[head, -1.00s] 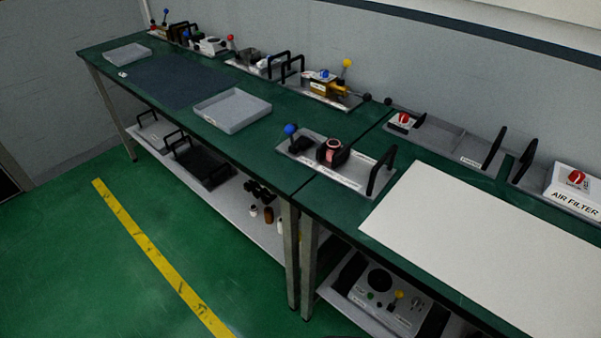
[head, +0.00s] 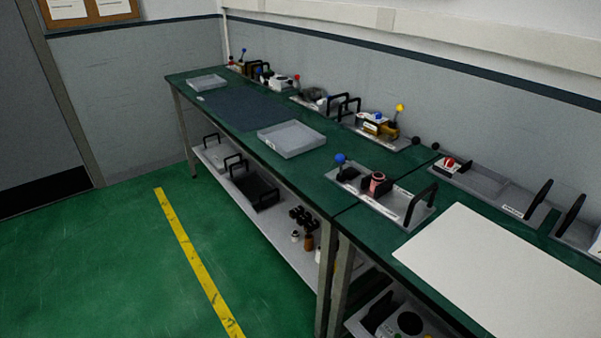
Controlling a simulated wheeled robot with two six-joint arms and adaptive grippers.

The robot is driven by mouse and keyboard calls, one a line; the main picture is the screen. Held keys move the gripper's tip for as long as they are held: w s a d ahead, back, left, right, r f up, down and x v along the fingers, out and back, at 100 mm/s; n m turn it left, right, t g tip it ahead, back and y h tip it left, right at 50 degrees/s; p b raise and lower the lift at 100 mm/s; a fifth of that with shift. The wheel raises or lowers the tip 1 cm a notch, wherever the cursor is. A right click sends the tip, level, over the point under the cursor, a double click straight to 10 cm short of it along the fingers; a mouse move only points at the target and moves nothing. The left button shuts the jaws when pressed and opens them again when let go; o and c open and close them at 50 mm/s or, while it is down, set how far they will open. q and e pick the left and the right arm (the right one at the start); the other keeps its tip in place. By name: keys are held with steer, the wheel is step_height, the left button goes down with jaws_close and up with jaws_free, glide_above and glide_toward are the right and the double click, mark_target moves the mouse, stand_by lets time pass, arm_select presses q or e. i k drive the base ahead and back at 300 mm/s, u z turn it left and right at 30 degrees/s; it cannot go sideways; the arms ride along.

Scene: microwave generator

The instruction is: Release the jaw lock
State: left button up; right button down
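No part labelled as a jaw lock can be made out at this distance. A grey tray fixture (head: 400,206) stands on the green bench near the middle of the head view. It carries a blue-knobbed lever (head: 340,160), a reddish round part (head: 377,180) in a dark holder, and a black handle at its right end. Another fixture with a yellow-knobbed lever (head: 400,108) and a brass-coloured body (head: 378,127) stands farther back, against the wall. Neither of my grippers is in view.
A white board (head: 500,255) covers the right bench top. An empty grey tray (head: 291,140) and a dark mat (head: 243,110) lie on the left bench. The lower shelf (head: 262,217) holds black-handled trays and bottles. Green floor with a yellow line (head: 195,262) is clear in front.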

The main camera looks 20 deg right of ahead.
mark_target(339, 159)
steer(key=u, duration=1.15)
steer(key=i, duration=1)
steer(key=z, duration=0.6)
